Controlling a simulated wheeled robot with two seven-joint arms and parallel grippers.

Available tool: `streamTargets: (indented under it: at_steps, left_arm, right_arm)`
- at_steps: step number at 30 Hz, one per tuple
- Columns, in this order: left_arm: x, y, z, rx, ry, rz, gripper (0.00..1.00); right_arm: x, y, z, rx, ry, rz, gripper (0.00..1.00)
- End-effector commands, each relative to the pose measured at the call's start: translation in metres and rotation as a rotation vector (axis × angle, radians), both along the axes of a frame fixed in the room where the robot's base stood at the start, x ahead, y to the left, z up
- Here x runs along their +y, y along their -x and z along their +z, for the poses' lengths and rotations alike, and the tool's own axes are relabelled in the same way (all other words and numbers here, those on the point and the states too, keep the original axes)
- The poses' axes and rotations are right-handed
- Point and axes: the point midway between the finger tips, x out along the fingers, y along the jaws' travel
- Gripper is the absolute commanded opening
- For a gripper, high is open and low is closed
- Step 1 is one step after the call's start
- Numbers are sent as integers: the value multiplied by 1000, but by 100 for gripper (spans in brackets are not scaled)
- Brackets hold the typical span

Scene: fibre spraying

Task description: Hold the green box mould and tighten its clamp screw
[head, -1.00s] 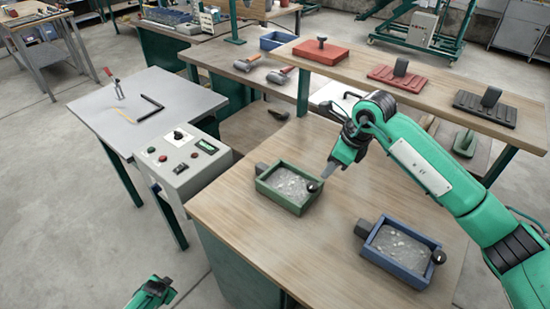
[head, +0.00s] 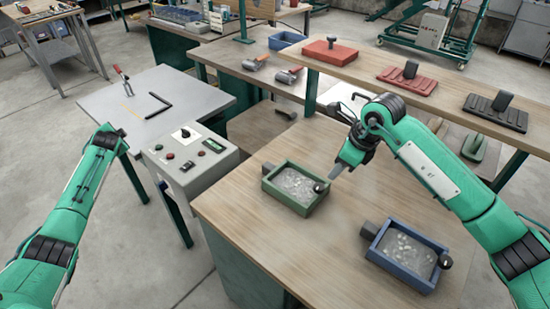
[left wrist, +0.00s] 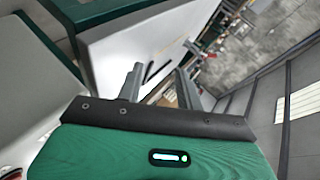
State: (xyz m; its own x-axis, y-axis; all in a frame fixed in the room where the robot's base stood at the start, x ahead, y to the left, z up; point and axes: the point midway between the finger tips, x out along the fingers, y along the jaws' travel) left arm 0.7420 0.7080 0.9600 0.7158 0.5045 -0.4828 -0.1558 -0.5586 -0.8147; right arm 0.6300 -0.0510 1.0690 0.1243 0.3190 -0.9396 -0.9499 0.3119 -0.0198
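The green box mould (head: 282,199) sits on the wooden bench, filled with grey fibrous material. A dark block (head: 267,168) is at its left end and a round black knob (head: 321,187), seemingly the clamp screw, at its right end. My right gripper (head: 337,171) points down just above and right of the knob, apparently apart from it; its finger gap is not clear. My left arm reaches up at the left of the head view, its fingers not visible there. In the left wrist view my left gripper (left wrist: 160,70) has its fingers apart with nothing between them.
A blue box mould (head: 405,257) lies on the bench in front, to the right. A control box (head: 188,160) with buttons stands left of the bench, beside a grey table (head: 190,92). A raised shelf behind holds red (head: 407,80) and black tools (head: 495,112).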

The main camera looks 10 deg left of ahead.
Motion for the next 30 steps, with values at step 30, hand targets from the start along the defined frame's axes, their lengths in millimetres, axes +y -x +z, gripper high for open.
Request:
streamTargets:
  at_steps: [30]
  left_arm:
    - [-533, 13, 94, 809, 18, -1041, 36]
  right_arm:
    - [0, 0, 0, 0, 0, 0, 36]
